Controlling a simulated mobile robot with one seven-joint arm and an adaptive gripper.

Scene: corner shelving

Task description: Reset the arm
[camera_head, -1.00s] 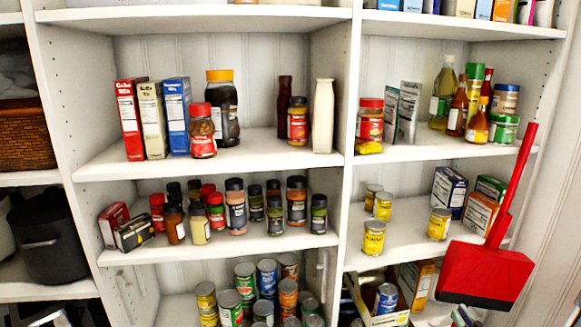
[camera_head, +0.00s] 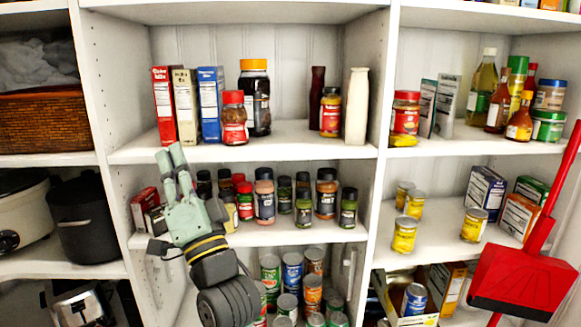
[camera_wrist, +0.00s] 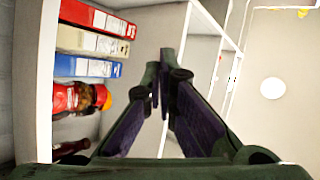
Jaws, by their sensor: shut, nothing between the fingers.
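My gripper (camera_head: 170,158) is in the head view at the left of the middle shelving, in front of the spice shelf. Its fingers point up and it is shut and empty. The fingertips reach the height of the upper shelf edge, below the boxes. My dark wrist and arm extend down from it and hide part of the spice jars and the cans below. In the wrist view the gripper (camera_wrist: 157,75) has its fingertips together with nothing between them.
A red box (camera_head: 163,105), a cream box (camera_head: 186,107), a blue box (camera_head: 210,106) and a red-lidded jar (camera_head: 234,118) stand on the upper shelf. Spice jars (camera_head: 265,196) fill the shelf below. A red dustpan (camera_head: 520,280) is at the right. A black pot (camera_head: 85,220) is left.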

